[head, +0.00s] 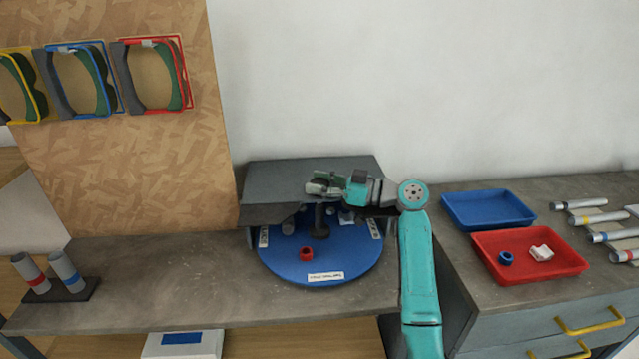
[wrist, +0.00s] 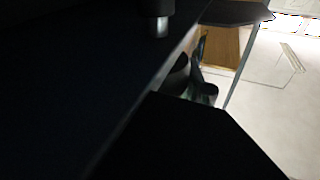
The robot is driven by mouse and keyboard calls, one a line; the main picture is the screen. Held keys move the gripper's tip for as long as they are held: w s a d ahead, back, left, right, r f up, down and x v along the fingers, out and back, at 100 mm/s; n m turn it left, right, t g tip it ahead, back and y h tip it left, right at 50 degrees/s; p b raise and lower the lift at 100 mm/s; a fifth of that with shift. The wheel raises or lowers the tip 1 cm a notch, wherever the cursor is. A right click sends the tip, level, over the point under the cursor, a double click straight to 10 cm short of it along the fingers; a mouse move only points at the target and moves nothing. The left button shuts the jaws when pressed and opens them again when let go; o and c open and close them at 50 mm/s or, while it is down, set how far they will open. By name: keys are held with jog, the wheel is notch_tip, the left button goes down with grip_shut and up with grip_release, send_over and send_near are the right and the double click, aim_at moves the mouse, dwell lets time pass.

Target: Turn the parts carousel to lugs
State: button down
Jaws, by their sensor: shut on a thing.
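The parts carousel is a round blue disc (head: 345,268) on the bench, its back part under a grey cover (head: 265,185). White labels sit around its rim; the front label (head: 326,277) is too small to read surely. A red ring (head: 306,253) lies on the disc, left of middle. A dark upright post (head: 320,222) stands on the disc. My gripper (head: 318,188) is over the post and appears shut on its top; the exact contact is hard to see. The wrist view is mostly dark and does not clearly show the fingertips.
A blue tray (head: 488,223) and a red tray (head: 490,262) holding a blue ring (head: 506,258) and a white piece (head: 541,253) are on the right cabinet, beside several tubes. Two tubes (head: 66,270) stand at left. Colored frames (head: 153,75) hang on the board.

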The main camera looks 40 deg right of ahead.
jog(key=shift+f+n+g+y, duration=0.1)
jog(key=shift+n+g+y, duration=0.3)
jog(key=shift+n+y, duration=0.15)
jog(key=shift+c, duration=2.2)
grip_release()
jog(key=v, duration=1.2)
